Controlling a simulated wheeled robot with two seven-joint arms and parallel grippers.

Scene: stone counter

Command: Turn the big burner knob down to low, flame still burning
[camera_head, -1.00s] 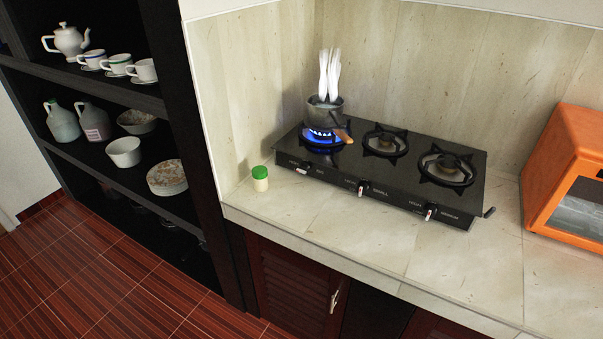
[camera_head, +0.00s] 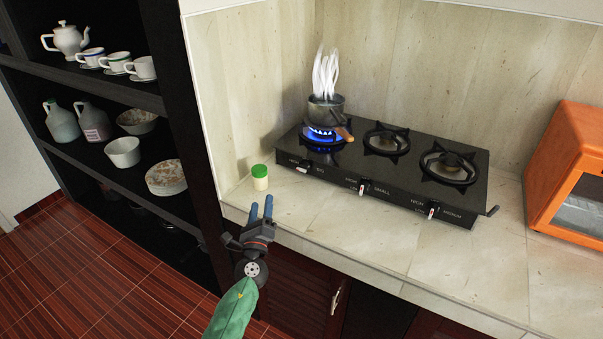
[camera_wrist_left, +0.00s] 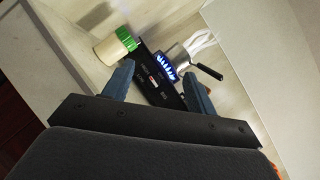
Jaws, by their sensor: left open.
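A black three-burner stove (camera_head: 400,190) stands on the counter. The left burner has a blue flame (camera_head: 324,134) under a small steaming pot (camera_head: 326,110) with a wooden-coloured handle. The knob labelled "big" (camera_head: 303,169) is on the stove's front left; it looks turned nearly level, while the other two knobs (camera_head: 362,188) and (camera_head: 432,210) stand upright. My left gripper (camera_head: 261,207) is open and empty, in front of the counter edge, below and left of the big knob. In the left wrist view the flame (camera_wrist_left: 166,67) and the stove front (camera_wrist_left: 155,82) show between the blue fingers. My right gripper is out of view.
A green-lidded jar (camera_head: 260,177) stands left of the stove, close to my left gripper's path. An orange oven (camera_head: 565,170) stands at the right. A dark shelf (camera_head: 110,95) with crockery is at the left. The counter front (camera_head: 340,230) is clear.

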